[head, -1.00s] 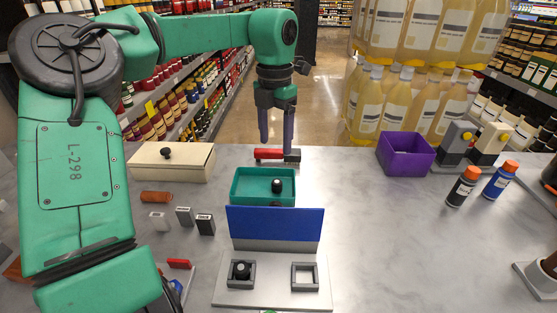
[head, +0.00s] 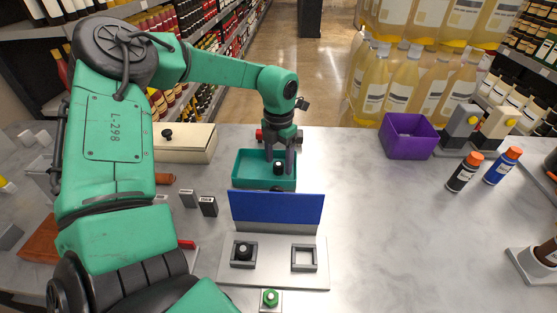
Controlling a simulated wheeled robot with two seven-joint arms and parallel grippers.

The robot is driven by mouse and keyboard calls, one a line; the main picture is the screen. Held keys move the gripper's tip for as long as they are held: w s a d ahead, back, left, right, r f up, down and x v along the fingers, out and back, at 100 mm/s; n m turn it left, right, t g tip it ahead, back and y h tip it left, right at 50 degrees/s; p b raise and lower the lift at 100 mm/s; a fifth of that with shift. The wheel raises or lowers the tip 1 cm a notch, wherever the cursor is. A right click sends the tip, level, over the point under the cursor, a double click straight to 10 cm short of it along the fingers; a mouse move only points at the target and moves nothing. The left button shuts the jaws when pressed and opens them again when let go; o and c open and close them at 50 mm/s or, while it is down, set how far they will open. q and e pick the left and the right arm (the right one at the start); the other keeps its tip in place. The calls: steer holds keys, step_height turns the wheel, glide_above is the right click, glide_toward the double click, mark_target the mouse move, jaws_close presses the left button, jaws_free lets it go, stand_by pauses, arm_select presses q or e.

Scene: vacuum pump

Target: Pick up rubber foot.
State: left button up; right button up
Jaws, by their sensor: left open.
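A small black rubber foot (head: 278,168) stands in the teal tray (head: 236,180) near the far side of the table. My left gripper (head: 279,165) points down over the tray, open, with its fingers around the foot's position. I cannot tell whether the fingers touch it. The right square frame (head: 304,258) is empty. My right gripper is out of view.
A blue upright panel (head: 276,208) stands just in front of the tray. A cream box (head: 185,145) with a black knob is left of the tray, and a purple bin (head: 408,136) is to the right. Two orange-capped bottles (head: 464,173) stand farther right. The table's right middle is clear.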

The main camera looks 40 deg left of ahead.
arm_select(q)
jaws_close()
steer(key=shift+r, duration=0.15)
